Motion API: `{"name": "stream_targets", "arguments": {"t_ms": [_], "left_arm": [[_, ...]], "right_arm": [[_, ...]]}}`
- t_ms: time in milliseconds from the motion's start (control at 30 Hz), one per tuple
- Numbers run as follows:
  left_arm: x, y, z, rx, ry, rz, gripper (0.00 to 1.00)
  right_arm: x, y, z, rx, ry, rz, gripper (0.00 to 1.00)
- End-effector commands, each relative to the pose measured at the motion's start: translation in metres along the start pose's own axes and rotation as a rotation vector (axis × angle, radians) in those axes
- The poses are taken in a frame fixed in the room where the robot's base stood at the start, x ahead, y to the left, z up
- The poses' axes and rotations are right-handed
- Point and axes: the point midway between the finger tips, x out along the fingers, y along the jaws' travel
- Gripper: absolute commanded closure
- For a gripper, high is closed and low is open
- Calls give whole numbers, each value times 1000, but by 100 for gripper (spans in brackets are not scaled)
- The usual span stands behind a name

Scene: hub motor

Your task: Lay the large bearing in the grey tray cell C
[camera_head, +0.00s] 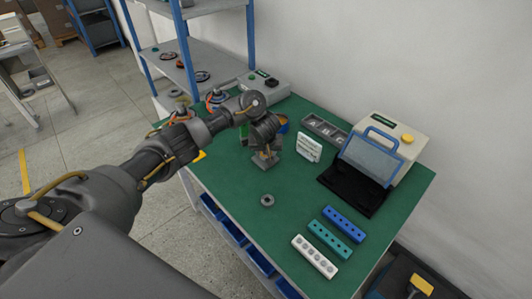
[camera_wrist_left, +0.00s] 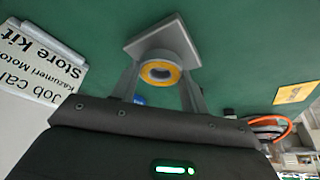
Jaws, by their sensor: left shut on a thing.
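My left gripper (camera_head: 265,154) is shut on a grey ring with a yellow-orange inner band, which looks like the large bearing (camera_wrist_left: 160,72). In the left wrist view the ring is between the two fingertips (camera_wrist_left: 160,88), at a grey square block or plate (camera_wrist_left: 138,46). I cannot tell whether the ring still touches it. The grey block (camera_head: 264,163) also shows under the gripper in the head view. The grey tray (camera_head: 308,119) with lettered cells lies toward the wall; cell C (camera_head: 340,139) is at its right end, partly hidden. My right gripper is out of view.
A white job card (camera_head: 309,148) stands between gripper and tray. A small grey ring (camera_head: 267,200) lies on the green bench (camera_head: 230,200). A press-like machine (camera_head: 378,155) and blue, teal and white hole blocks (camera_head: 330,240) are at the right. The front middle is mostly clear.

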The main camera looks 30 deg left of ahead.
Motion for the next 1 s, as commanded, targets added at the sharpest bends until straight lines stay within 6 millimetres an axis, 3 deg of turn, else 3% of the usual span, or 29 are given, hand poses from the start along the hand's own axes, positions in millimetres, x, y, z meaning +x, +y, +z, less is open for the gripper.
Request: {"name": "stream_targets", "arguments": {"t_ms": [133,567,800,1000], "left_arm": [[-25,1,-11,0,3,2,84],[-103,-10,10,4,1,0,84],[-137,-20,45,4,0,0,84],[-154,-24,66,3,2,1,84]], "right_arm": [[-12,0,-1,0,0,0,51],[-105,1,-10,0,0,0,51],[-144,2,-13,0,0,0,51],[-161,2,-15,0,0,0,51]]}}
